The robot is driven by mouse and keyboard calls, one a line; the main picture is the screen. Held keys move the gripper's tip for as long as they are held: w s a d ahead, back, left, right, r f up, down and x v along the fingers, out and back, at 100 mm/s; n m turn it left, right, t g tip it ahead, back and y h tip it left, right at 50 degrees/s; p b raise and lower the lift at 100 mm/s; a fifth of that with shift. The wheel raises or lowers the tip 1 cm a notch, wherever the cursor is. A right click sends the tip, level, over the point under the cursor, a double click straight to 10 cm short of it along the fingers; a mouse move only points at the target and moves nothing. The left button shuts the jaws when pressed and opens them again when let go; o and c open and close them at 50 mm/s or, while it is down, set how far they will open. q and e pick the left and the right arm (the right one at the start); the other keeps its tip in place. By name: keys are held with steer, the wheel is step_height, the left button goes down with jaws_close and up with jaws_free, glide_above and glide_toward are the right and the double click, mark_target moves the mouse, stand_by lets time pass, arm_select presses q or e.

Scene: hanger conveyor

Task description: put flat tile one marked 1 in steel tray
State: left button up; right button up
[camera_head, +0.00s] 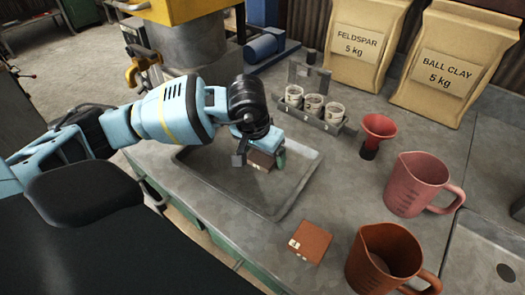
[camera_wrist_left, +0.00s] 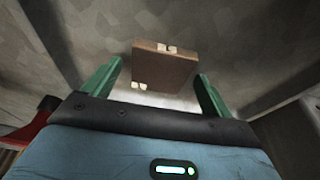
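A brown flat tile (camera_head: 262,161) with small pale marks is at the steel tray (camera_head: 283,204), toward its back. The number on it is too small to read. My left gripper (camera_head: 260,158) is over the tray with its fingers on either side of this tile. In the left wrist view the green fingers (camera_wrist_left: 158,72) are spread, with a clear gap between the left finger and the tile (camera_wrist_left: 165,65). I cannot tell whether the tile lies fully flat. A second brown tile (camera_head: 313,241) with a pale label lies on the bench, in front of the tray. My right gripper is not in view.
An orange jug (camera_head: 375,262) and a pink jug (camera_head: 412,180) stand right of the tray. A red funnel-topped piece (camera_head: 376,135) and a rack of white cups (camera_head: 313,106) are behind. Two sacks (camera_head: 360,40) stand at the back. Bench between tray and jugs is mostly free.

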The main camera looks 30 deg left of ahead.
arm_select(q)
steer(key=shift+r, duration=0.5)
steer(key=v, duration=1.1)
steer(key=shift+r, duration=0.15)
steer(key=shift+s, duration=0.15)
